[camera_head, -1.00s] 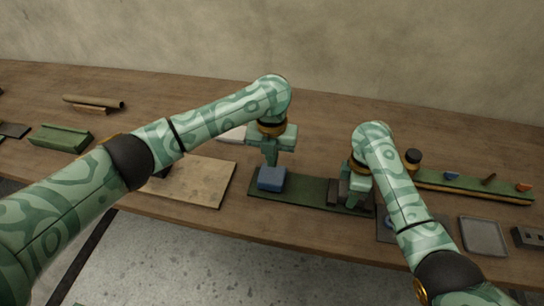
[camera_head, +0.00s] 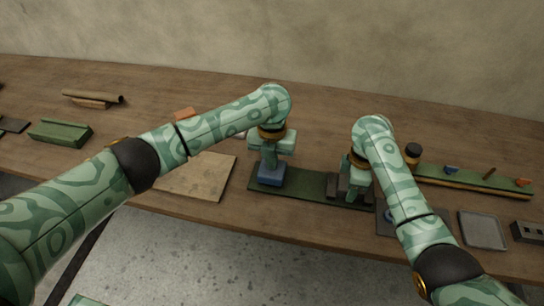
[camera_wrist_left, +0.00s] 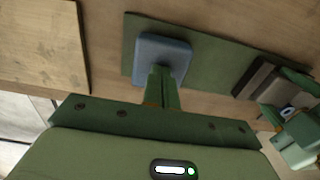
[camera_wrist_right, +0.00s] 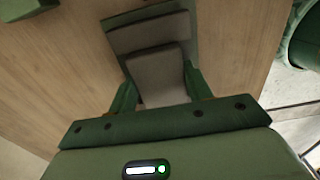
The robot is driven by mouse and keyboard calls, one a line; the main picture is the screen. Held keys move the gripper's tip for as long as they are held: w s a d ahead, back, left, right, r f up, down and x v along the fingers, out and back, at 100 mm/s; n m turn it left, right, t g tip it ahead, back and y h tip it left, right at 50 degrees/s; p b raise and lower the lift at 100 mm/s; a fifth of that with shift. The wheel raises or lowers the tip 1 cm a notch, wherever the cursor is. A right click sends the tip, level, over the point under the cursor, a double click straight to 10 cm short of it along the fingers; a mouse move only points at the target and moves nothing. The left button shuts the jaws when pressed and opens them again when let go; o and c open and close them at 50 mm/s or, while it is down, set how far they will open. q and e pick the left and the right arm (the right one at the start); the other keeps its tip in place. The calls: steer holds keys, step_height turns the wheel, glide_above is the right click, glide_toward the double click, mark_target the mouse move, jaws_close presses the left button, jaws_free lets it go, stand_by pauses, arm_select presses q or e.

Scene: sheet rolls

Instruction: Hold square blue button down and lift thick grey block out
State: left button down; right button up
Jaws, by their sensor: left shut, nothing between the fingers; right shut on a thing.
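The square blue button (camera_head: 271,178) sits at the left end of a dark green base (camera_head: 304,185). My left gripper (camera_head: 270,168) is shut and empty, pointing down with its fingertips at the button's top. The left wrist view shows the closed fingertips (camera_wrist_left: 162,74) over the button (camera_wrist_left: 165,50). My right gripper (camera_head: 351,192) is shut on a grey block (camera_wrist_right: 158,68) at the right part of the base, one finger on each side. Another grey piece (camera_wrist_right: 148,33) stands beside it. I cannot tell if the held block is clear of the base.
A pale board (camera_head: 208,178) lies left of the base. A green rack (camera_head: 475,182) with small coloured pieces and a grey tray (camera_head: 483,231) lie to the right. A green tray (camera_head: 60,134) is far left. The table's front edge is close to the base.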

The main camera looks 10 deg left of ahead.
arm_select(q)
steer(key=shift+s+f, duration=0.1)
steer(key=shift+f, duration=0.85)
arm_select(e)
steer(key=shift+r, duration=2.55)
arm_select(q)
step_height(320, 180, up, 9)
steer(key=shift+r, duration=0.1)
